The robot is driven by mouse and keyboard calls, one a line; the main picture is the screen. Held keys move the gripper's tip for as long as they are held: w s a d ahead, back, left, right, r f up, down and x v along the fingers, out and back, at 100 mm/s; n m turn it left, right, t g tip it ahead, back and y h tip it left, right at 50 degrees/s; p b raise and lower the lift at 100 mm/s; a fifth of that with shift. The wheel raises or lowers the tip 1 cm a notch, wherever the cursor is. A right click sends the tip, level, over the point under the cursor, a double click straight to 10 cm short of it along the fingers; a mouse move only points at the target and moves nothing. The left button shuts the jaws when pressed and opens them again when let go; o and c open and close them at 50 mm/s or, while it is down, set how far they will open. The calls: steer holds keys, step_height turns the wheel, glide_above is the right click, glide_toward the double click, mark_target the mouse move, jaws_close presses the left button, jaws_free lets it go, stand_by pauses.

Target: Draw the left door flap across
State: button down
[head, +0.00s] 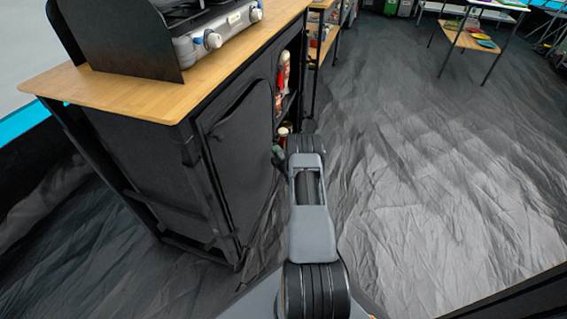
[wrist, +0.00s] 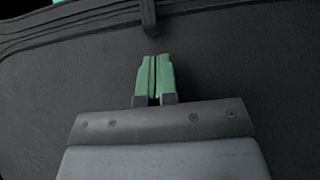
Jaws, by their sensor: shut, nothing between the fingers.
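The left door flap (head: 243,150) is a dark fabric panel on the front of the black cabinet (head: 150,160). In the head view it hangs over the left part of the front, with a curved upper edge. My gripper (head: 278,154) is at the far side of this flap, mostly hidden behind my arm. In the wrist view my gripper (wrist: 154,78) has its green fingertips together, with nothing between them. Dark fabric (wrist: 235,70) fills the view behind them, with a curved seam and a short dark strap (wrist: 148,18) above the tips. I cannot tell whether the tips touch the fabric.
To the right of the flap, open shelves hold bottles (head: 283,70). A camping stove (head: 215,35) stands on the wooden countertop (head: 130,95). Wrinkled grey floor (head: 430,170) lies clear to the right. A small table (head: 465,38) stands far back.

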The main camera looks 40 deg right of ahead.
steer(key=p+v, duration=0.3)
steer(key=v, duration=0.7)
steer(key=shift+s+a, duration=0.25)
steer(key=shift+s, duration=0.05)
steer(key=shift+f, duration=0.1)
